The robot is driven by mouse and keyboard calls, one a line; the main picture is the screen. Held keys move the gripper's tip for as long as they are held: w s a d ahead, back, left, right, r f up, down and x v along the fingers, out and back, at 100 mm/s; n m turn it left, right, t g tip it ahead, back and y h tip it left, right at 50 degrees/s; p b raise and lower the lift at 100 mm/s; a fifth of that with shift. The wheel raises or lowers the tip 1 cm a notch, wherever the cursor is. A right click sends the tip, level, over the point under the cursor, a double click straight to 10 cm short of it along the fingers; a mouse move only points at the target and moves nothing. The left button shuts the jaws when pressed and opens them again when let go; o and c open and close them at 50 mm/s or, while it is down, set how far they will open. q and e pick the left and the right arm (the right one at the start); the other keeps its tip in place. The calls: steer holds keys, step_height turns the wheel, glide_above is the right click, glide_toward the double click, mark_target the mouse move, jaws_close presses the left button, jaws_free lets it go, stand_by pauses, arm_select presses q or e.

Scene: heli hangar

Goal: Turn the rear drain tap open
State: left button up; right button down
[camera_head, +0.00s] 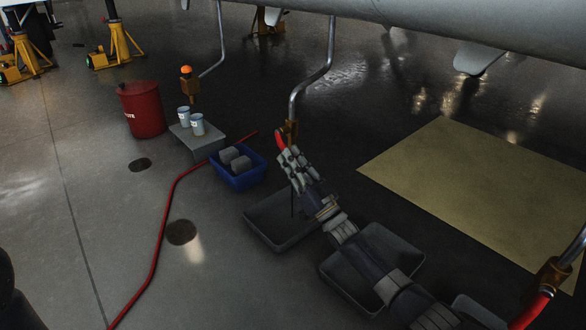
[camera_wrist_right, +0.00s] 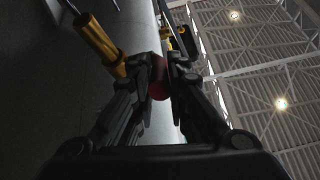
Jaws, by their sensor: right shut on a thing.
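A brass drain tap (camera_head: 291,129) hangs at the lower end of a bent grey pipe (camera_head: 318,75) in the middle of the head view. Its red handle (camera_head: 281,141) slants down on the tap's left side. My right gripper (camera_head: 287,153) reaches up from the lower right and is shut on this handle. In the right wrist view the red handle (camera_wrist_right: 158,80) sits between the two fingers of the right gripper (camera_wrist_right: 163,78). The fingers hide part of the handle. My left gripper is not in view.
Another tap (camera_head: 189,84) with an orange top hangs at the left. A third tap (camera_head: 552,276) with a red handle (camera_head: 531,309) is at the lower right. A blue crate (camera_head: 240,183), a grey tray (camera_head: 262,236), a red drum (camera_head: 142,110) and a red hose (camera_head: 161,230) are on the floor.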

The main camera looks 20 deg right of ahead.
steer(key=shift+w+a+f+b, duration=0.1)
steer(key=shift+f+b, duration=0.25)
stand_by(0.3)
steer(key=c, duration=1.5)
jaws_free()
steer(key=shift+r, duration=0.1)
steer(key=v, duration=1.2)
steer(key=shift+w, duration=0.1)
